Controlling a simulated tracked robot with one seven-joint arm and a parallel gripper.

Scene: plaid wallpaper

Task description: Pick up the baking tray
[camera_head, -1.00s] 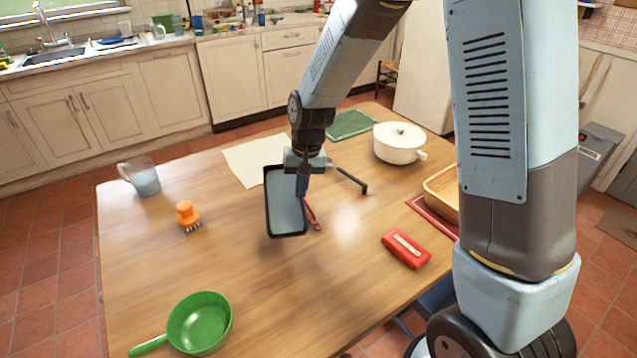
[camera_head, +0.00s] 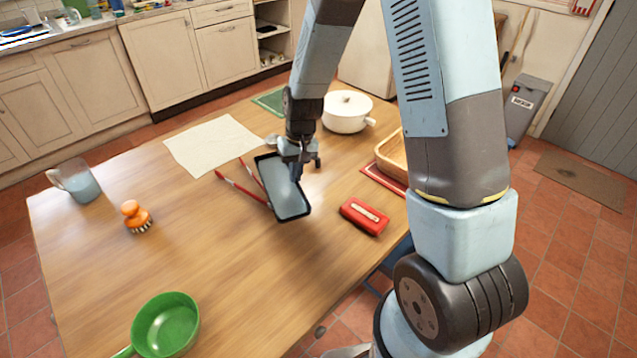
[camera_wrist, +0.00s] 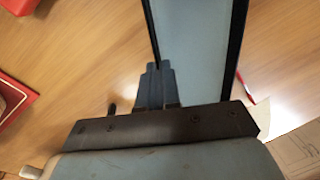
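The baking tray (camera_head: 285,200) is a dark-rimmed rectangle with a grey-blue inside. It shows above the right-middle part of the wooden table and covers part of the red tongs. In the wrist view the tray (camera_wrist: 200,45) extends away from my gripper. My gripper (camera_head: 297,175) is at the tray's right long side. In the wrist view its fingers (camera_wrist: 158,75) are close together at the tray's dark rim, shut on it. The tray seems raised off the table, but the height is hard to tell.
Red tongs (camera_head: 240,187) lie left of the tray. A red box (camera_head: 364,216) is close on the right. A white pot (camera_head: 346,112) and wooden crate (camera_head: 391,160) stand behind it. A cloth (camera_head: 213,143), glass jug (camera_head: 77,183), orange brush (camera_head: 136,215) and green pan (camera_head: 166,325) are left.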

